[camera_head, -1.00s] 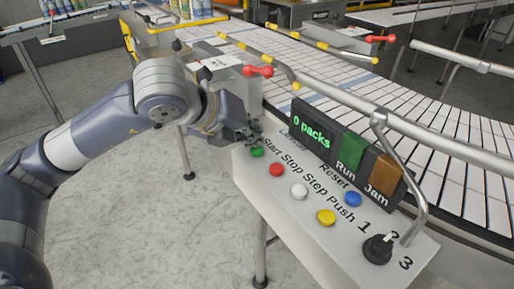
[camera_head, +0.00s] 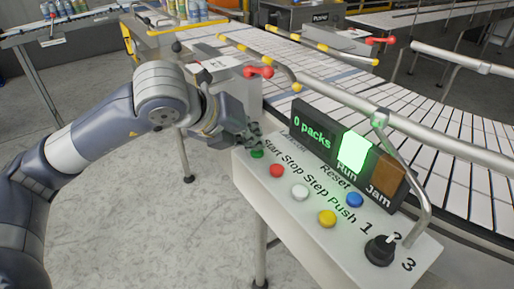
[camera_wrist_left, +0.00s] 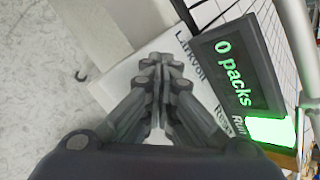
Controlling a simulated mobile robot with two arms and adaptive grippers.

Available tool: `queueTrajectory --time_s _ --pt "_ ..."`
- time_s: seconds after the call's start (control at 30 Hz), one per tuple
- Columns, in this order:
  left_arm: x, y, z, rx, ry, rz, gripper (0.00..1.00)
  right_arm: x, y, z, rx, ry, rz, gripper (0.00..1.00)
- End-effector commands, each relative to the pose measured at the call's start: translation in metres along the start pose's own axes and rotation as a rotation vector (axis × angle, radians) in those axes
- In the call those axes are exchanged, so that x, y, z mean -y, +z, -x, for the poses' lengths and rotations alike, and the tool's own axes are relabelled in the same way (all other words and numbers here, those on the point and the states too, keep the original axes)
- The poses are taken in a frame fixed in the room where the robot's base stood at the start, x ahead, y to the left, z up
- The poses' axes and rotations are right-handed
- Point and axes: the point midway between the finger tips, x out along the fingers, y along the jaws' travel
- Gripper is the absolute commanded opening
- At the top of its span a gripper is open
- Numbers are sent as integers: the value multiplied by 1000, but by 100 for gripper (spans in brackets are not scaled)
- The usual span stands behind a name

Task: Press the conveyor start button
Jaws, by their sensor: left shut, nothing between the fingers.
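The display (camera_head: 313,129) reads 0 packs. My right gripper is not in view.
Red (camera_head: 277,171), white (camera_head: 300,192), yellow (camera_head: 327,218) and blue (camera_head: 354,200) buttons and a black selector knob (camera_head: 379,249) are on the panel. The Jam lamp (camera_head: 384,179) is unlit. A metal rail (camera_head: 350,103) runs along the conveyor (camera_head: 430,135) behind.

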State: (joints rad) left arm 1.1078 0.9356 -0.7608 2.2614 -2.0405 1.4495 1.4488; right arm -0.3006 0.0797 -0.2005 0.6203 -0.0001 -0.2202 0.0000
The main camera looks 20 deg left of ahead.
Motion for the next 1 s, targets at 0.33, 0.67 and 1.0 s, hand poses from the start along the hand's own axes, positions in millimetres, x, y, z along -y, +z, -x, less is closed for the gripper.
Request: queueTrajectory --time_s 0.33,0.67,1.0 --pt "7 6 9 -3 0 0 0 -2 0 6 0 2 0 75" --pt "9 9 12 -2 1 0 0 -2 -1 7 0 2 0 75" --pt "17 17 23 1 -1 0 0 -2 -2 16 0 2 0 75"
